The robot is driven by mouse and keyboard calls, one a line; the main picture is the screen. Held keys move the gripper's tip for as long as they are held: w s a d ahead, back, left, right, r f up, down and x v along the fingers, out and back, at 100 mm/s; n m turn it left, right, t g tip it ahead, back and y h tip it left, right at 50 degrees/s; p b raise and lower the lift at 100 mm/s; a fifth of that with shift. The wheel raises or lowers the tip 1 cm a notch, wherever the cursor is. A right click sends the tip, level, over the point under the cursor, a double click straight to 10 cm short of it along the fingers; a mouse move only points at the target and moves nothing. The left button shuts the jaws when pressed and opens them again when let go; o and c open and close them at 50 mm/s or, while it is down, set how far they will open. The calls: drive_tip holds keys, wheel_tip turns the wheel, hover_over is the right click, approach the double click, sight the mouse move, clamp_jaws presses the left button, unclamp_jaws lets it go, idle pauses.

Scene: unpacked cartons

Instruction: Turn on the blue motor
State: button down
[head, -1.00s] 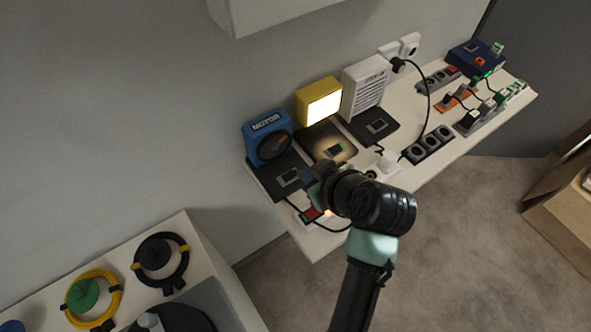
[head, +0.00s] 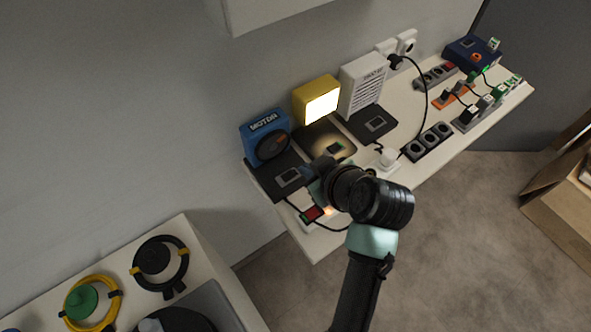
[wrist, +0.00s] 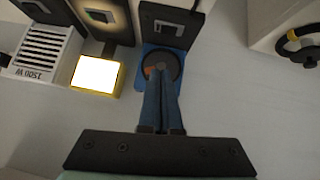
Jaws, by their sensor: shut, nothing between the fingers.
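The blue motor (head: 262,128) stands at the left end of the white bench, against the wall, with a dark disc on its front. Its black base plate (head: 262,184) lies in front of it and carries a grey-framed rocker switch (head: 289,176). My gripper (head: 306,173) is shut and empty, at the right side of this plate near the switch. The wrist view shows the two blue fingers (wrist: 161,82) together, overlapping the motor's disc (wrist: 162,64) in the picture. The switch (wrist: 170,28) shows beyond the fingertips. Whether the fingers touch anything cannot be told.
A lit yellow lamp (head: 317,97) and a white heater (head: 362,84) stand to the right, each with a black switch plate. A red switch (head: 311,214) on a power strip and a cable lie in front. Socket strips (head: 428,142) and plugs fill the bench's right part.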

hover_over(293, 172)
drive_tip(key=s, duration=0.3)
drive_tip(key=f, duration=0.5)
drive_tip(key=shift+w+d+f, duration=0.1)
drive_tip(key=shift+w+f, duration=0.15)
drive_tip(key=shift+f, duration=0.1)
drive_tip(key=f, duration=0.2)
drive_tip(key=shift+w+d+f, duration=0.1)
drive_tip(key=shift+w+f, duration=0.1)
drive_tip(key=shift+f, duration=0.1)
drive_tip(key=shift+d+f, duration=0.1)
drive_tip(key=shift+f, duration=0.7)
drive_tip(key=shift+w+d+f+b, duration=0.1)
drive_tip(key=shift+w+f+b, duration=0.05)
drive_tip(key=shift+f+b, duration=0.4)
drive_tip(key=shift+r, duration=0.3)
drive_tip(key=shift+p, duration=0.3)
